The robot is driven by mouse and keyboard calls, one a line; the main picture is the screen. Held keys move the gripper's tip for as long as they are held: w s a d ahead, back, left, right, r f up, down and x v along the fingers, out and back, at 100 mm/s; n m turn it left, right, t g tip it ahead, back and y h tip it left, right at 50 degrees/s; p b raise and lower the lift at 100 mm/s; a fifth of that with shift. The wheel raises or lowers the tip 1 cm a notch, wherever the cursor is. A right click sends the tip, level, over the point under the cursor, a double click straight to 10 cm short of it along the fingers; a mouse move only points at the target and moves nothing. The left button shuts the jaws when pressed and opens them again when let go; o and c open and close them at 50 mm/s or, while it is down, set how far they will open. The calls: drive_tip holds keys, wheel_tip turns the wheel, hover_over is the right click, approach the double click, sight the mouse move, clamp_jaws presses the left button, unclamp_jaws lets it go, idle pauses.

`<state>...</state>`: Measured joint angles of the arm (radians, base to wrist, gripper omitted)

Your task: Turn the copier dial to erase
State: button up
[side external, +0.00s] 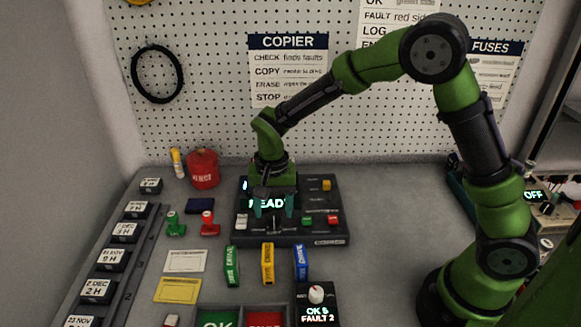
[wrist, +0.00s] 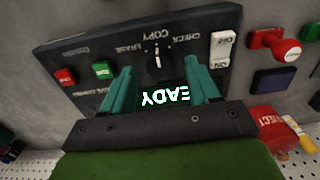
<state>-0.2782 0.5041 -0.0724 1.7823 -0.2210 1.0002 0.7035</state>
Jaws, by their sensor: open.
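The copier (side external: 325,205) is a dark box on the bench, its lit screen reading "READY", partly covered by my gripper. In the wrist view its panel (wrist: 75,52) appears upside down. The black dial (wrist: 158,62) has a white mark that seems to point toward the COPY label. The ERASE label (wrist: 128,48) and CHECK label (wrist: 186,40) lie on either side. My gripper (side external: 273,208) is over the copier, teal fingers pointing down. In the wrist view my gripper (wrist: 160,76) is open, its fingers apart with the dial between and slightly beyond the tips; contact cannot be told.
Beside the dial are a green button (wrist: 102,70), a red button (wrist: 65,76) and a white ON/OFF switch (wrist: 222,48). A red reject can (side external: 203,168) and red stamp (side external: 209,224) stand left of the copier. Colored holders (side external: 267,263) stand in front.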

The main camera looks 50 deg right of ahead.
drive_tip(key=shift+f, duration=0.8)
drive_tip(key=shift+c, duration=0.3)
drive_tip(key=c, duration=1)
drive_tip(key=shift+o, duration=0.2)
drive_tip(key=shift+n, duration=0.3)
drive_tip(key=n, duration=0.4)
drive_tip(key=shift+n, duration=2.1)
